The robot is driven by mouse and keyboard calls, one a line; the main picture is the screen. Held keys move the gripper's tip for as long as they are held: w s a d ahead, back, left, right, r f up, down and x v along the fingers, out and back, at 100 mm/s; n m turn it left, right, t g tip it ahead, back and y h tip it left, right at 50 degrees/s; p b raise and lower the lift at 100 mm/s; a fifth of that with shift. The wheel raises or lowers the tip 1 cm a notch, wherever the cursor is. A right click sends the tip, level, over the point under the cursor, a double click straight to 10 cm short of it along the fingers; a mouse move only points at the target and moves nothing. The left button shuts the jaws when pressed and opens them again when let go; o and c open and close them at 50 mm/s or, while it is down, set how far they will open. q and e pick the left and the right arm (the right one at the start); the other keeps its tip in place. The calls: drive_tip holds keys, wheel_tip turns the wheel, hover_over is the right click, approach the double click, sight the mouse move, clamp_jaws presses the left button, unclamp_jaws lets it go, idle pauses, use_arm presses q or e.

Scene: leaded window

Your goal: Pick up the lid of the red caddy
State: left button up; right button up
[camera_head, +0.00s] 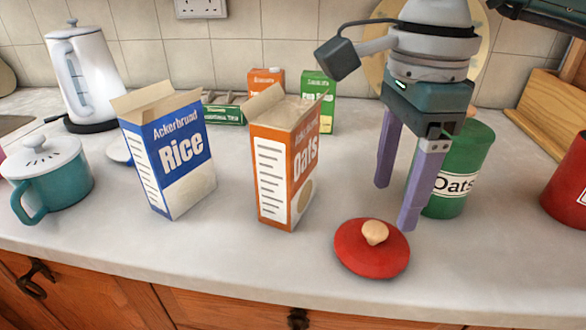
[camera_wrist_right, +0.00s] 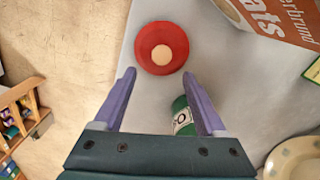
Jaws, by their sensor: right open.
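The red lid (camera_head: 371,248) with a pale round knob (camera_head: 375,232) lies flat on the counter near its front edge. The lid also shows in the right wrist view (camera_wrist_right: 161,48), beyond my fingertips. My right gripper (camera_head: 396,208) is open and empty, with its purple fingers pointing down above the counter, behind and a little right of the lid. It does not touch the lid. The red caddy (camera_head: 570,188) stands at the right edge, partly cut off. My left gripper is not in view.
A green Oats caddy (camera_head: 462,170) stands behind my right gripper. An orange Oats box (camera_head: 273,175) and a blue Rice box (camera_head: 170,160) stand open left of the lid. A teal pot (camera_head: 52,185) and white kettle (camera_head: 84,75) are further left. The counter around the lid is clear.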

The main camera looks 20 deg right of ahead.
sight(379, 227)
drive_tip(key=f, duration=0.5)
drive_tip(key=shift+w+a+f+p, duration=0.15)
drive_tip(key=shift+a+f+p, duration=0.05)
drive_tip(key=shift+a+p, duration=0.1)
clamp_jaws()
